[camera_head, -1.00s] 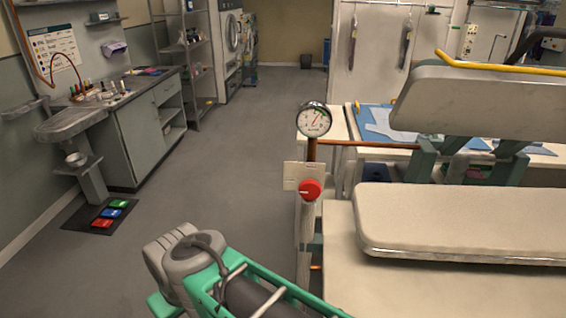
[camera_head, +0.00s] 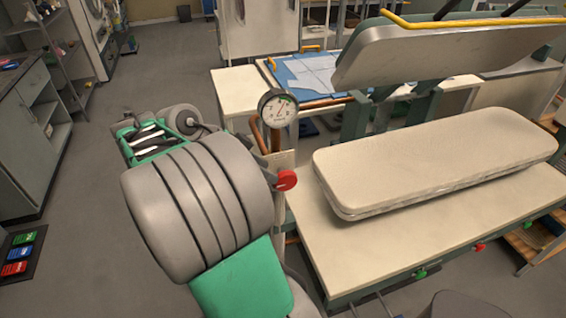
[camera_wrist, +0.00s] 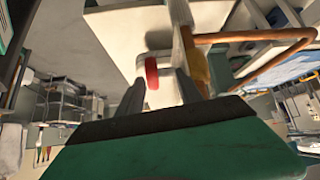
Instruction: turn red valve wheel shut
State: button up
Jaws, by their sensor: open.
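The red valve wheel (camera_head: 287,180) is on the near side of an upright pipe below a round dial gauge (camera_head: 278,107), at the front left corner of the pressing table. My arm is in front of and left of it in the head view and hides part of the pipe. In the wrist view the red wheel (camera_wrist: 151,73) shows edge-on as a red bar in front of a pale plate. My gripper (camera_wrist: 160,79) is open, with a dark finger on either side of the wheel's line. I cannot tell whether a finger touches the wheel.
A padded pressing board (camera_head: 435,160) lies right of the valve, with a raised upper press (camera_head: 440,55) above. A copper pipe bends close to the fingers in the wrist view (camera_wrist: 275,60). A shelf and cabinet (camera_head: 30,140) stand at the left.

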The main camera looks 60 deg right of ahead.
aim_at(293, 179)
jog(key=s, duration=0.1)
jog(key=s+m, duration=0.1)
jog(key=d+m+g, duration=0.1)
jog(key=shift+s+r, duration=0.3)
jog(key=shift+s, duration=0.1)
jog(key=x, duration=0.6)
jog(key=shift+s+d+f, duration=0.15)
jog(key=shift+d+f, duration=0.1)
jog(key=shift+f, duration=0.2)
jog(key=shift+c, duration=0.4)
grip_shut()
